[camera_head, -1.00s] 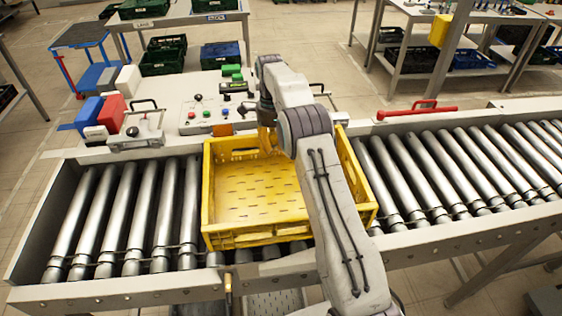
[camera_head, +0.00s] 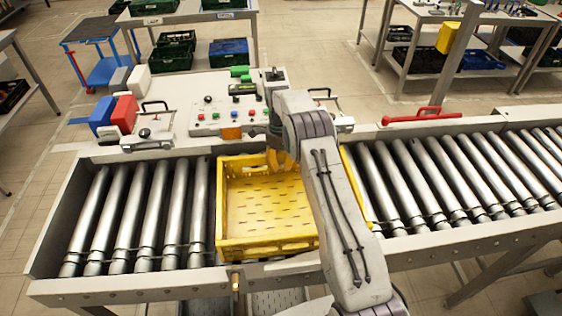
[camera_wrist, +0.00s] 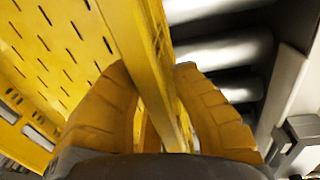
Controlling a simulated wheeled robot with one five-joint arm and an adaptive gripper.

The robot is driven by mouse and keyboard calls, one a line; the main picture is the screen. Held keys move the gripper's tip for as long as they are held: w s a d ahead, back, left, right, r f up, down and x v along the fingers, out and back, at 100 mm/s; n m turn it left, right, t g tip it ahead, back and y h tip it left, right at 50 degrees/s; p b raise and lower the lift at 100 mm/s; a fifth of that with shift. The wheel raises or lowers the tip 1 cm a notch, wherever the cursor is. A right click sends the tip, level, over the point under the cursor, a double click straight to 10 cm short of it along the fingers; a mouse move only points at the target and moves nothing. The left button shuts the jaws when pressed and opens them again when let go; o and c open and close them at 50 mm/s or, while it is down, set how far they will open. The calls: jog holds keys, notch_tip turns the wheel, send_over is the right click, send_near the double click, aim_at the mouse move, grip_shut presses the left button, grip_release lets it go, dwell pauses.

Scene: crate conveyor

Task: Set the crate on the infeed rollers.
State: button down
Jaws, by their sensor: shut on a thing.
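The yellow crate (camera_head: 266,246) is upright between the conveyor's two side rails, over the rollers (camera_head: 147,215). Bare rollers show to its left and right. Whether its base rests fully on the rollers is hidden. My gripper (camera_head: 283,163), with yellow fingers, is at the crate's far wall, and my arm covers part of the crate's right side. In the wrist view, the fingers are shut on the crate's wall (camera_wrist: 139,40), one on each side of it. The crate's slotted floor shows at the left there and looks empty.
A control panel (camera_head: 225,115) with buttons stands behind the conveyor. Red (camera_head: 125,114) and blue (camera_head: 102,115) blocks are to its left. A red handle (camera_head: 421,116) is on the far rail. More rollers (camera_head: 440,180) run clear to the right.

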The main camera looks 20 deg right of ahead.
jog(key=c, duration=1.1)
grip_release()
jog(key=shift+r, duration=0.1)
